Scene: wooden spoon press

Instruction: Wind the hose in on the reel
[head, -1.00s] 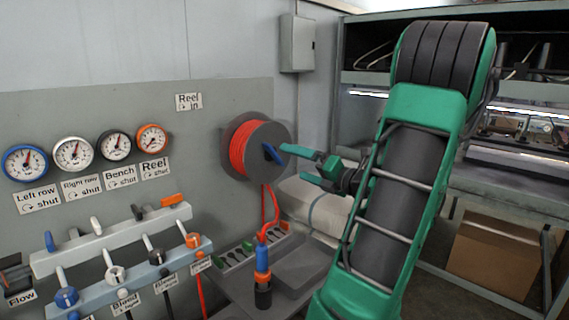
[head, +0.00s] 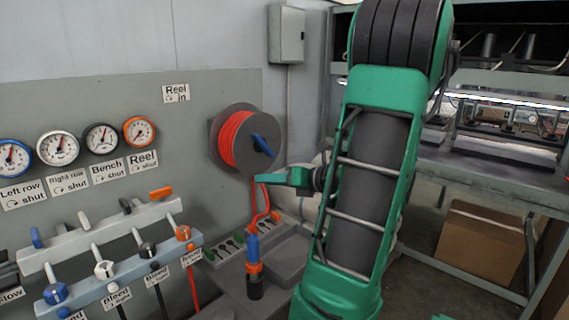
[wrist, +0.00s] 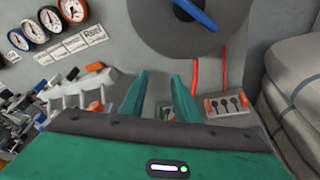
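The reel (head: 270,128), a grey drum wound with orange hose (head: 236,140), is mounted on the grey panel. A blue crank handle (head: 262,146) sits on its face. Hose hangs from the reel down to a blue and orange fitting (head: 253,255) standing upright on the bench. My gripper (head: 262,179) is just below the reel, apart from the crank. In the wrist view my gripper (wrist: 160,78) has its fingers spread with nothing between them. The crank handle (wrist: 196,13) is above the fingertips, and the reel face (wrist: 165,28) is partly cut off at the top.
A "Reel in" label (head: 176,93) is left of the reel. Several gauges, including an orange-rimmed one (head: 140,131), and levered valve rails (head: 110,236) fill the left. A bench tray (head: 285,254) lies below; a metal rack (head: 490,180) stands at right.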

